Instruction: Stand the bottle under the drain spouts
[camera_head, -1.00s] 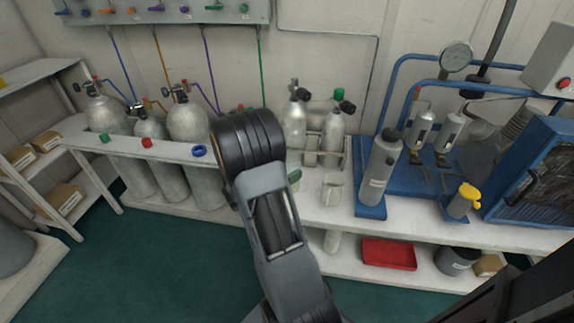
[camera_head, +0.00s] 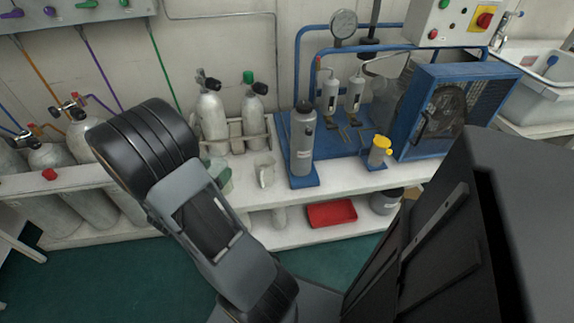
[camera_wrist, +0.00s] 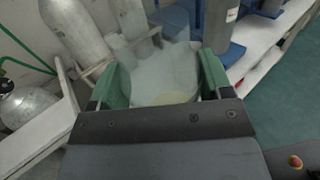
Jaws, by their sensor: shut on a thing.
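My gripper (camera_wrist: 158,92) has green fingers and is shut on a clear, translucent bottle (camera_wrist: 165,70) with a pale yellowish patch near its lower end. In the head view my gripper (camera_head: 221,176) is mostly hidden behind my arm, over the white bench left of the blue compressor. Two silver filter cylinders (camera_head: 330,94) stand upright on the compressor's blue base; small dark fittings below them look like the drain spouts (camera_head: 344,132). The held bottle is well to the left of these and apart from them.
A clear jug (camera_head: 265,171) stands on the bench near my gripper. Silver tanks (camera_head: 211,118) are in a rack behind.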

